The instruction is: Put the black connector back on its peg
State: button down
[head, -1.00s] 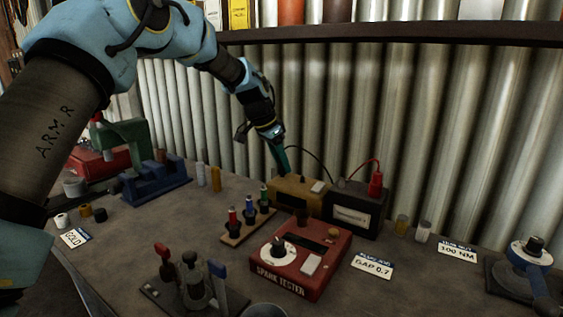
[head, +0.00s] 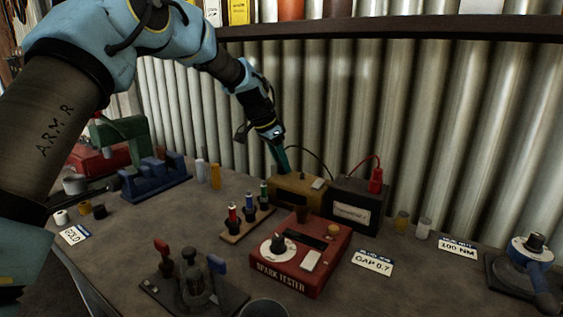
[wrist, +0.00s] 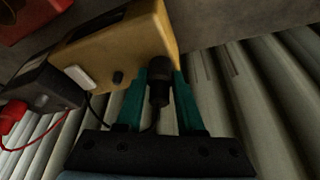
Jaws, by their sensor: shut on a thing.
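My gripper (wrist: 160,85) has teal fingers closed on the black connector (wrist: 159,72) in the wrist view. A dark cable runs from the connector back between the fingers. The connector is right by the end of the yellow box (wrist: 118,42); whether it touches the box or a peg I cannot tell. In the head view my gripper (head: 283,163) points down at the left end of the yellow box (head: 309,194), and the connector is hidden there.
A black battery-like box (head: 357,208) with a red clip (head: 376,180) stands right of the yellow box. A red spark tester (head: 300,252) and a wooden rack (head: 247,224) of coloured tools stand in front. Corrugated wall (head: 440,130) is close behind.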

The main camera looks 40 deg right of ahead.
dwell(0.4)
jog(key=shift+c, duration=0.2)
grip_release()
dwell(0.4)
